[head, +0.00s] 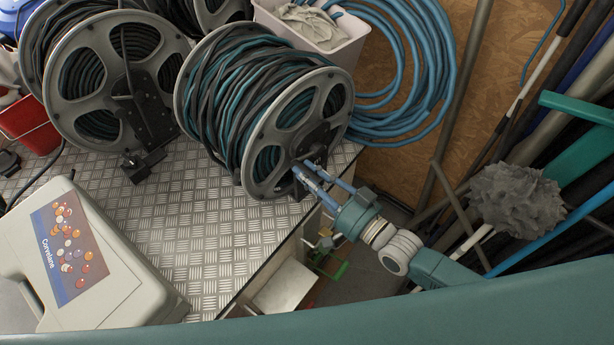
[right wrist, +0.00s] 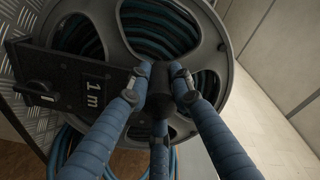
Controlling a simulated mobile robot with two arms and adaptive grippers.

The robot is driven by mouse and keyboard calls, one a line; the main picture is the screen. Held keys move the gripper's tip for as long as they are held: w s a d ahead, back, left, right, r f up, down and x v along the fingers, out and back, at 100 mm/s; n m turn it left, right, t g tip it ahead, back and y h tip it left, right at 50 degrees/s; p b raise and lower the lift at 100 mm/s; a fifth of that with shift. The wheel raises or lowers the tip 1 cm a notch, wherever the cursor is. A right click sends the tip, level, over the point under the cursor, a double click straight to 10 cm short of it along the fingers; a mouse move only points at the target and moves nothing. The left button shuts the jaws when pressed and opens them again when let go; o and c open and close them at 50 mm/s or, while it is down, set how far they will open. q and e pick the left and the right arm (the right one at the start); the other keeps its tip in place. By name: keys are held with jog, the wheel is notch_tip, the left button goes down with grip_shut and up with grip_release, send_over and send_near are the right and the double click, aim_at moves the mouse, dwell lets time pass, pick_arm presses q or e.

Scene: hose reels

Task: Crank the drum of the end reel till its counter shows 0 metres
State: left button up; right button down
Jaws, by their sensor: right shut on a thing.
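The end reel (head: 230,95) is a grey drum wound with black and teal hose, at the right end of the row in the head view. Its spoked flange (right wrist: 228,70) fills much of the right wrist view. The counter (right wrist: 92,92) on the black bracket there reads 1 m. My right gripper (head: 308,175) reaches the reel's hub side from the lower right. Its blue fingers (right wrist: 163,80) are shut around the dark crank handle (right wrist: 160,102), which they partly hide. My left gripper is not in view.
Another reel (head: 95,75) stands left of the end reel on the metal-plate bench (head: 200,225). A pale case (head: 120,285) lies at front left. A white bin (head: 345,58) and coiled blue hose (head: 405,120) are behind. A grey mop head (head: 518,200) and poles crowd the right.

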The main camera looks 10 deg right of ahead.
jog(key=shift+w+d+r, duration=0.15)
jog(key=shift+r, duration=0.3)
jog(key=shift+w+d+r, duration=0.1)
jog(key=shift+r, duration=0.3)
jog(key=shift+p, duration=0.3)
jog(key=c, duration=1.5)
grip_release()
jog(key=shift+c, duration=0.2)
jog(key=shift+f, duration=0.15)
jog(key=shift+s+d, duration=0.2)
jog(key=v, duration=1.1)
jog(key=shift+s+d, duration=0.25)
